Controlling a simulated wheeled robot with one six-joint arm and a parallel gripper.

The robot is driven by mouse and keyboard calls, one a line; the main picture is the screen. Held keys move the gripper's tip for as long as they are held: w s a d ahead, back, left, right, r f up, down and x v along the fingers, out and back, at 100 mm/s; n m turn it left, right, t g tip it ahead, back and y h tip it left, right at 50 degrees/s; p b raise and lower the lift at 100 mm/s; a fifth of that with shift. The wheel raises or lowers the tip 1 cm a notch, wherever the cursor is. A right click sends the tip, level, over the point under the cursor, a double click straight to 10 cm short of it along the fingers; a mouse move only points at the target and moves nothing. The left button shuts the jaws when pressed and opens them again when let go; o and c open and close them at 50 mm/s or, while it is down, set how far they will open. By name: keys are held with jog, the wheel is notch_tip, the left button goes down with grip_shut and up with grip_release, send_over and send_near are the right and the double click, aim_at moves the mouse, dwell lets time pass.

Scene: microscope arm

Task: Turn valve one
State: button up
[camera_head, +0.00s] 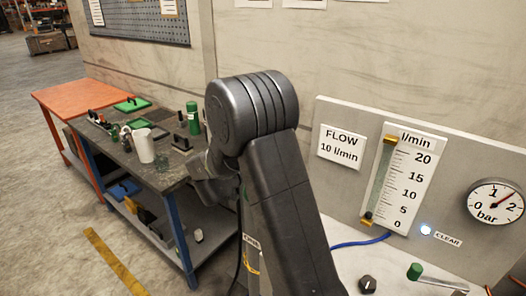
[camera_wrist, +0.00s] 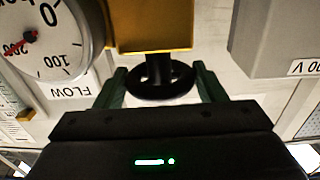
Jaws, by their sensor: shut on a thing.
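In the wrist view, which is upside down, a black round handwheel (camera_wrist: 178,80) sits on a short dark stem below a brass-coloured valve body (camera_wrist: 150,25). My gripper (camera_wrist: 160,74) has its two green fingers on either side of the wheel, shut on its rim. No number that names this valve can be read. In the head view, my arm fills the middle and hides the gripper and the handwheel.
A round pressure gauge (camera_wrist: 48,42) is close beside the valve body, and a grey box (camera_wrist: 275,35) is on the other side. The head view shows a flow meter (camera_head: 403,180), a bar gauge (camera_head: 495,206) and a cluttered workbench (camera_head: 165,182).

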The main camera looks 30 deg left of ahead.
jog(key=shift+a+r+m+g+h+p, duration=0.15)
jog(key=shift+m+g+h+p, duration=0.25)
jog(key=shift+m+h, duration=1)
jog(key=shift+h, duration=0.6)
jog(key=o, duration=1)
jog(key=shift+s+a+f, duration=0.15)
jog(key=shift+s+f, duration=0.05)
jog(key=shift+s, duration=0.2)
jog(key=b+v, duration=0.3)
jog(key=v, duration=1)
jog(key=shift+r, duration=0.2)
jog(key=shift+w, duration=0.15)
